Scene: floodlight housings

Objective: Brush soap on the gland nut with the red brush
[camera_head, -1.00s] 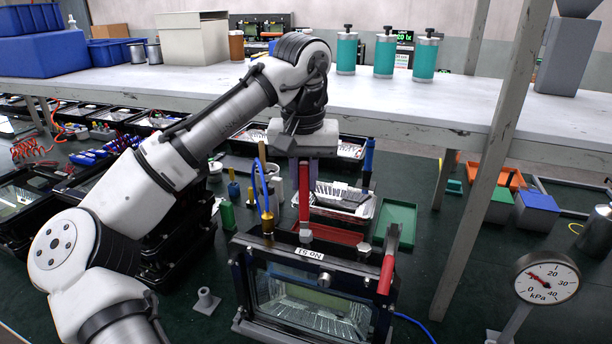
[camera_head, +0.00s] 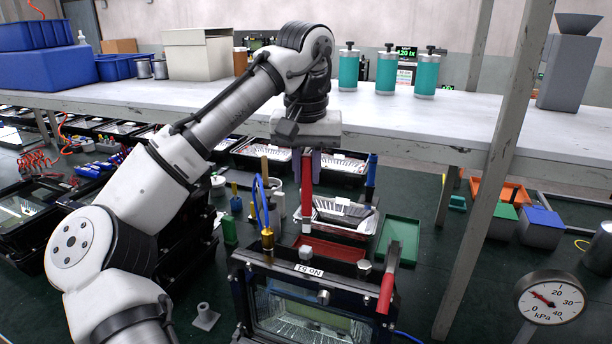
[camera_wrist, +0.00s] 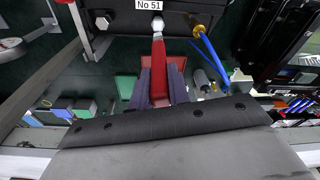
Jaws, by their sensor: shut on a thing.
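My gripper (camera_head: 306,168) is shut on the red brush (camera_head: 307,195), which hangs tip down. The red brush (camera_wrist: 158,75) also shows between the fingers of my gripper (camera_wrist: 158,95) in the wrist view. Below it is the floodlight housing labelled No 51 (camera_head: 275,263). Grey hex nuts stand on its top: a middle nut (camera_head: 306,253) under the brush and a right-hand nut (camera_head: 364,267). In the wrist view the brush tip lines up close to the middle nut (camera_wrist: 157,20); a gap shows between them in the head view. Which is the gland nut, I cannot tell.
A brass fitting (camera_head: 267,241) with a blue hose rises on the housing's left. A red-handled lever (camera_head: 387,285) stands on its right. Behind are a green tray (camera_head: 398,240) and a blue-topped tool (camera_head: 371,172). A pressure gauge (camera_head: 551,298) stands at right.

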